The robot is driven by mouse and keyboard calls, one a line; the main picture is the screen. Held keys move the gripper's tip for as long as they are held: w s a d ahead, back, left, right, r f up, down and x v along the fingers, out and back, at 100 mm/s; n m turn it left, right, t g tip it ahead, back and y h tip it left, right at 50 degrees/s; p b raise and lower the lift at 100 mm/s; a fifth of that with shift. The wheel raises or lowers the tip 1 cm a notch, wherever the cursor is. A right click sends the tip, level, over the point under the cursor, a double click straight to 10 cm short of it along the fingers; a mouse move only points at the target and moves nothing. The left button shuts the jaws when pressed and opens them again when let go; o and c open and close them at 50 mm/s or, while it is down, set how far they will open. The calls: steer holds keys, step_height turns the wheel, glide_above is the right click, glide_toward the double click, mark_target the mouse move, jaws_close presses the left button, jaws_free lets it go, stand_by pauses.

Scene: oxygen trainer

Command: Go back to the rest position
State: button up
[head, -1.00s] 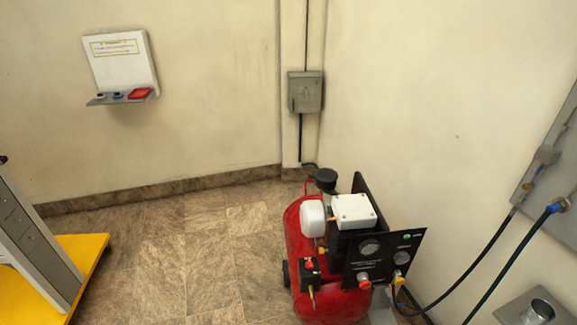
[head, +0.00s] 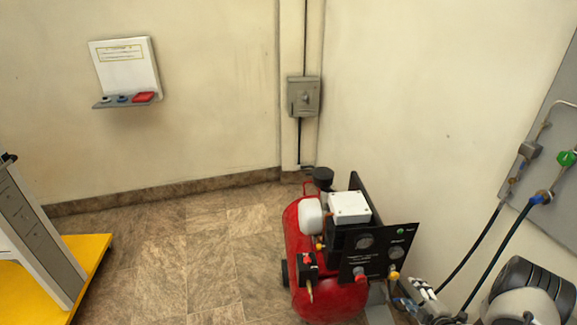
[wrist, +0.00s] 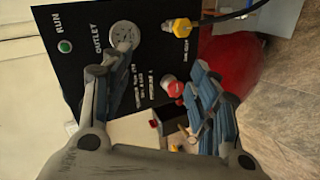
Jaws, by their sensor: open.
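My gripper (head: 418,297) is at the lower right of the head view, near the right edge of the compressor's black control panel (head: 376,256). In the wrist view my gripper (wrist: 158,74) is open with nothing between its fingers. The same panel (wrist: 75,35) fills the upper left there, turned sideways, with a gauge (wrist: 123,36), a green RUN light (wrist: 64,46), a red knob (wrist: 172,90) and a yellow knob (wrist: 181,27). The fingers cover part of the panel. I cannot tell how far they are from it.
The red compressor (head: 312,245) stands on the tiled floor (head: 180,270) by the corner. Dark hoses (head: 487,268) run near my arm to a grey wall panel (head: 556,120). A wall shelf (head: 122,104) and a yellow platform (head: 92,250) are left. The floor between is clear.

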steer(key=w+a+r+m+g+h, duration=0.2)
steer(key=r+m, duration=0.1)
steer(key=r, duration=1)
steer(key=w+a+r+m+g+h, duration=0.1)
steer(key=w+r+m+g, duration=0.15)
steer(key=r, duration=1.05)
steer(key=s+a+r+m, duration=0.5)
steer(key=s+a+r, duration=0.35)
steer(key=r, duration=0.35)
steer(key=s+a+r+m+g+y, duration=0.1)
steer(key=s+a+r+m+g, duration=0.1)
steer(key=s+a, duration=0.6)
steer(key=s+a+r+m+g+y, duration=0.1)
steer(key=s+a+r+m+g, duration=0.1)
steer(key=s+a, duration=0.7)
steer(key=s+m, duration=0.1)
steer(key=s, duration=0.7)
steer(key=shift+s+r, duration=0.2)
steer(key=shift+r, duration=0.1)
